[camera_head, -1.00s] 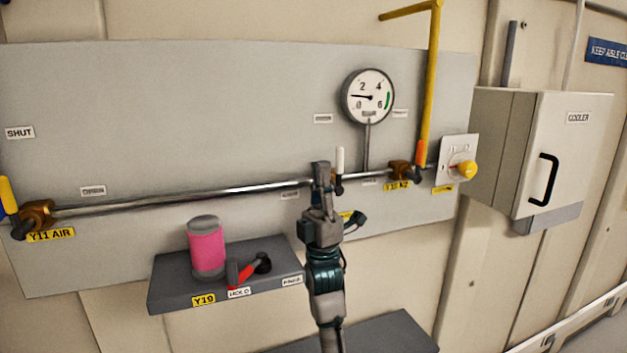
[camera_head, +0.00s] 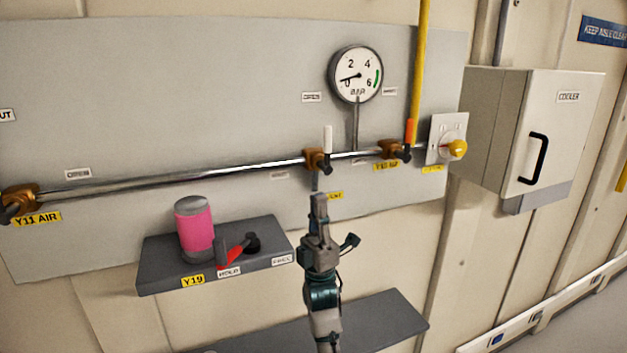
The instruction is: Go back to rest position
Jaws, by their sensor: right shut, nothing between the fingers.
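My right gripper (camera_head: 319,203) is shut and empty. It points up in front of the grey panel (camera_head: 180,110), just below the middle valve (camera_head: 318,160) with the white-tipped handle (camera_head: 328,140). It appears apart from the valve, with a thin grey stem showing between them. My right arm comes up from the bottom middle. My left gripper is not in the view.
A shelf (camera_head: 155,277) with a pink cylinder (camera_head: 194,228) and a red lever (camera_head: 236,252) stands left of my gripper. A lower dark shelf (camera_head: 390,325) lies behind my arm.

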